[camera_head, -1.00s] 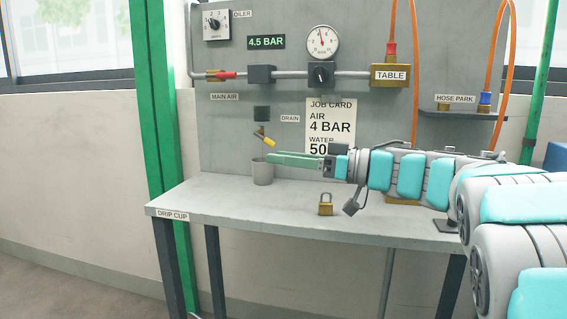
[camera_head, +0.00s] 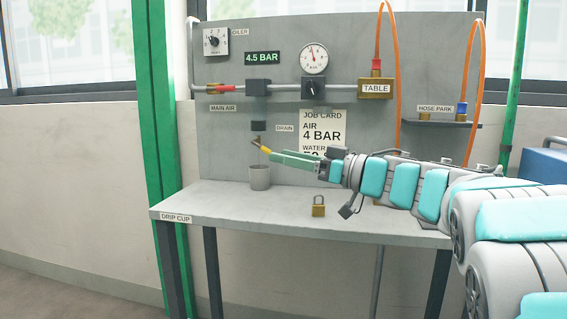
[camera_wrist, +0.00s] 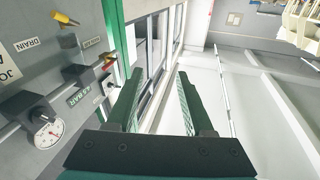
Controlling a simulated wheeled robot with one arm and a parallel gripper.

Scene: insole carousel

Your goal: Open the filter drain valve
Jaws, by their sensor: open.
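The drain valve, with its yellow-tipped handle (camera_head: 264,149), hangs below the filter on the grey panel, over the drip cup (camera_head: 260,178). Its handle slants down to the right. In the wrist view the yellow handle (camera_wrist: 65,19) shows at the upper left, outside the gap between my fingers. My gripper (camera_head: 274,156) reaches in from the right; its green fingertips appear close beside the handle's end in the head view. Contact cannot be told. In the wrist view my gripper (camera_wrist: 158,78) is open and empty between its fingers.
The grey bench (camera_head: 225,212) lies below, with a brass padlock (camera_head: 318,207) on it. The panel carries a pipe with a red-handled valve (camera_head: 222,88), a regulator knob (camera_head: 313,89) and a gauge (camera_head: 314,59). A green post (camera_head: 155,150) stands at left.

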